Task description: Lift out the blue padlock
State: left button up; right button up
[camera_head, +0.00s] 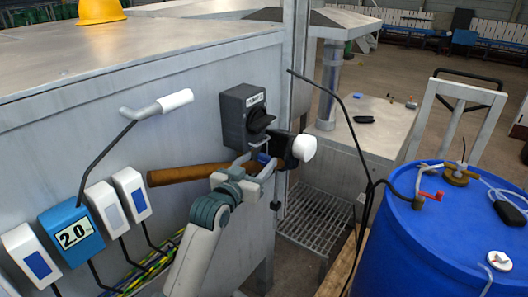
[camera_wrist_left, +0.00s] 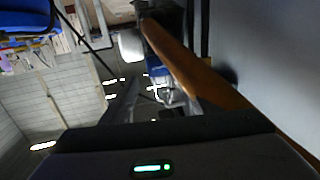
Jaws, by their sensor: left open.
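The blue padlock (camera_head: 263,158) hangs by a thin metal shackle just below the grey rotary switch box (camera_head: 243,118) on the metal cabinet wall. It is small and partly hidden by my gripper in the head view. My left gripper (camera_head: 257,164) is open and close to the padlock, with its fingers around or just beside it. In the left wrist view, the padlock (camera_wrist_left: 158,72) shows beyond the fingertips, roughly between them. I cannot tell whether the fingers touch it. My right gripper is not in view.
A brown wooden-looking bar (camera_head: 187,174) passes behind my left wrist. A black part with a white round end (camera_head: 303,148) lies just right of the padlock. Blue and white boxes (camera_head: 72,233) are at lower left. A blue drum (camera_head: 440,240) stands right.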

aim_at(264, 155)
pick_arm(q)
jog(key=shift+p+x, duration=0.55)
jog(key=shift+x, duration=1.8)
jog(key=shift+c, duration=0.5)
jog(key=c, duration=1.1)
